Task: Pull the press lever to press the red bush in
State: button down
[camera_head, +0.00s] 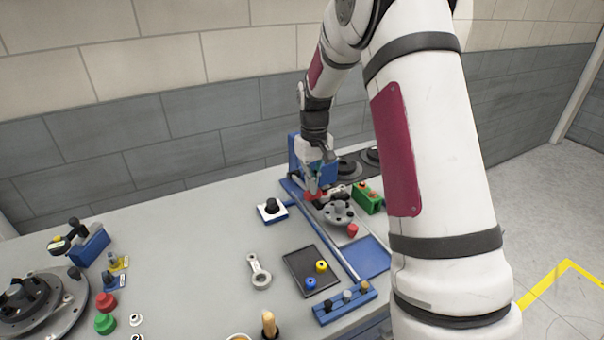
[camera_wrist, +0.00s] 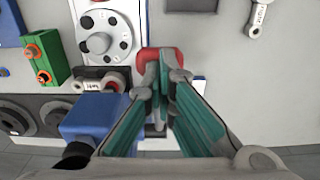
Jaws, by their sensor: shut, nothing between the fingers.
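The blue press (camera_head: 294,158) stands at the back of the bench; its blue body also shows in the wrist view (camera_wrist: 92,125). My gripper (camera_head: 314,190) is in front of the press, fingers pointing down. In the wrist view my gripper (camera_wrist: 165,76) has its fingertips together with nothing between them. A red rounded block (camera_wrist: 153,55), which looks like the lever's grip, lies just beyond and under the fingertips; contact cannot be told. The fingers hide most of the lever. A red cylinder (camera_head: 353,230), possibly the bush, stands by a grey round flange (camera_head: 337,213).
A green block with orange-red parts (camera_head: 368,197) is right of the flange. A black tray (camera_head: 300,262) holds yellow and blue bushes. A white pad with a black knob (camera_head: 271,208) is left of the press. Bare bench (camera_head: 190,235) lies further left.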

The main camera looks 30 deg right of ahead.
jog(key=shift+f, duration=0.2)
jog(key=shift+s+f, duration=0.1)
jog(key=shift+f, duration=0.45)
jog(key=shift+f, duration=0.8)
dwell(0.4)
jog(key=shift+f+b, duration=0.3)
jog(key=shift+f, duration=0.25)
